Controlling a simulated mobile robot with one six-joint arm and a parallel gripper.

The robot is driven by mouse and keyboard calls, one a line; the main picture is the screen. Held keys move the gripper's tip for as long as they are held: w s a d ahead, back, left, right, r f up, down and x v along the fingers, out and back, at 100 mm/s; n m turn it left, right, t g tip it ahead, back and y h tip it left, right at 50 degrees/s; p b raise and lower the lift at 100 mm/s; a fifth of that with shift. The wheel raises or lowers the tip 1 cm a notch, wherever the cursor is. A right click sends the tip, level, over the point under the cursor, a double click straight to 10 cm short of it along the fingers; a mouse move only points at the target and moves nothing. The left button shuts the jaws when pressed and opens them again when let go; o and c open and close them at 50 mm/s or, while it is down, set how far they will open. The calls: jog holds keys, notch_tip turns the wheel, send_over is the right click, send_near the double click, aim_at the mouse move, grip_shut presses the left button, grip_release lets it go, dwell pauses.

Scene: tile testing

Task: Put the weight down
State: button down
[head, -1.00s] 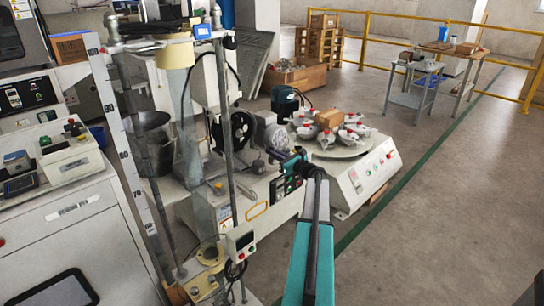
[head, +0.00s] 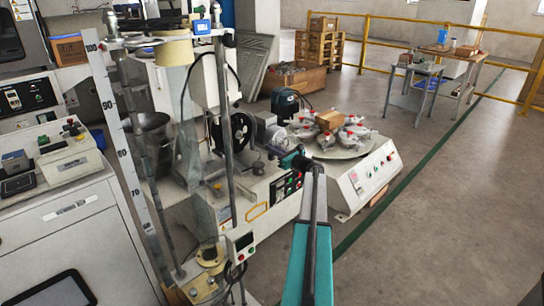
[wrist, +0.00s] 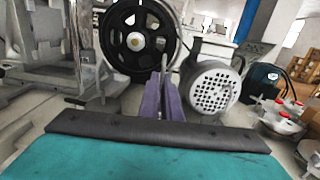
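My gripper (head: 279,158) reaches in from the right over the grey bench-top machine in the head view. In the wrist view its purple fingers (wrist: 163,102) stand close together, with a thin pale sliver at their tips that I cannot identify. No weight shows clearly between them. A small dark knob-topped piece (head: 258,168), possibly the weight, stands on the machine top just left of my gripper in the head view. I cannot make it out in the wrist view.
A black handwheel (head: 241,131) and a grey motor (wrist: 211,91) stand just beyond my gripper. A round turntable (head: 345,150) with several red-knobbed clamps is to the right. A test stand with posts (head: 226,130) is to the left. Open floor lies right.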

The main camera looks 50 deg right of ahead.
aim_at(272, 155)
jog(key=shift+w+d+f, duration=0.2)
jog(key=shift+d+f, duration=0.05)
jog(key=shift+f, duration=0.1)
jog(key=shift+f+b, duration=0.85)
jog(key=shift+f, duration=0.55)
jog(key=c, duration=2)
grip_release()
jog(key=shift+f, duration=0.15)
jog(key=shift+s+a+r, duration=0.15)
jog(key=shift+s+r, duration=0.05)
jog(key=shift+s, duration=0.4)
jog(key=s+p, duration=0.1)
jog(key=s, duration=0.2)
jog(key=s+p, duration=0.1)
jog(key=s, duration=0.3)
jog(key=s+a+p, duration=0.1)
jog(key=s, duration=0.3)
jog(key=shift+f, duration=0.15)
